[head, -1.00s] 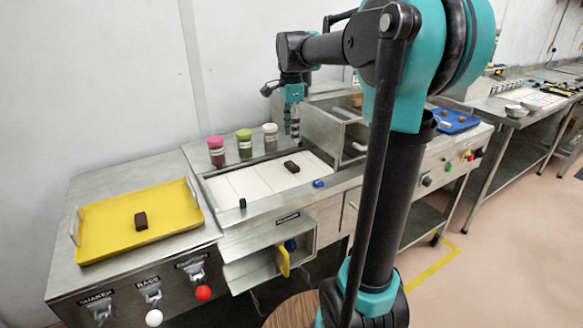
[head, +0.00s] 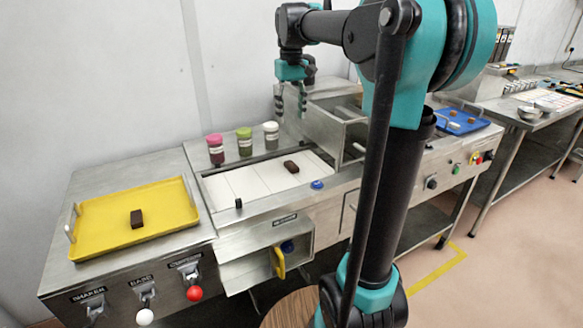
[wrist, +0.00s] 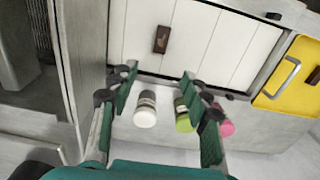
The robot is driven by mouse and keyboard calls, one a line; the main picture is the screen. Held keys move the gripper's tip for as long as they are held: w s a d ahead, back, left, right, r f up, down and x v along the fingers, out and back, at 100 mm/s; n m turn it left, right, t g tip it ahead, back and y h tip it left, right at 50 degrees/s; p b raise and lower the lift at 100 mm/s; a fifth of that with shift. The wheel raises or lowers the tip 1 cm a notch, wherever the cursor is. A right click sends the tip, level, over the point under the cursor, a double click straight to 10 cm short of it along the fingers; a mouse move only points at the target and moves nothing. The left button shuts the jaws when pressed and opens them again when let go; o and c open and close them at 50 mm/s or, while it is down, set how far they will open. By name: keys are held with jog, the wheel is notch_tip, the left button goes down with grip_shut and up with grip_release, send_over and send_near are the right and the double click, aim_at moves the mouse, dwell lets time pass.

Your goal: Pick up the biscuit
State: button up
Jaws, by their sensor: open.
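A dark brown block (head: 291,167), which may be the biscuit, lies on the white slatted surface; it also shows in the wrist view (wrist: 161,40). A similar dark brown block (head: 137,219) lies on the yellow tray (head: 95,242). I cannot tell which of them is the biscuit. My gripper (head: 291,110) hangs in the air behind the slatted surface, above and apart from everything. In the wrist view my gripper (wrist: 158,80) has its two fingers spread with nothing between the tips; the block on the slats lies beyond them.
Jars with pink (head: 215,148), green (head: 244,142) and white (head: 271,134) lids stand along the back edge of the slats. A raised steel housing (head: 322,117) stands to their right. A blue tray (head: 458,126) with small brown pieces is farther right. The slats around the block are clear.

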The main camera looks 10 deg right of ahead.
send_over(292, 165)
jog(key=f, duration=0.7)
jog(key=w+f, duration=0.1)
jog(key=f, duration=0.3)
jog(key=shift+f, duration=0.2)
jog(key=shift+s+f, duration=0.2)
jog(key=shift+f, duration=1.25)
jog(key=shift+s+f, duration=0.2)
jog(key=shift+f, duration=1.2)
jog(key=shift+c, duration=0.2)
jog(key=c, duration=0.8)
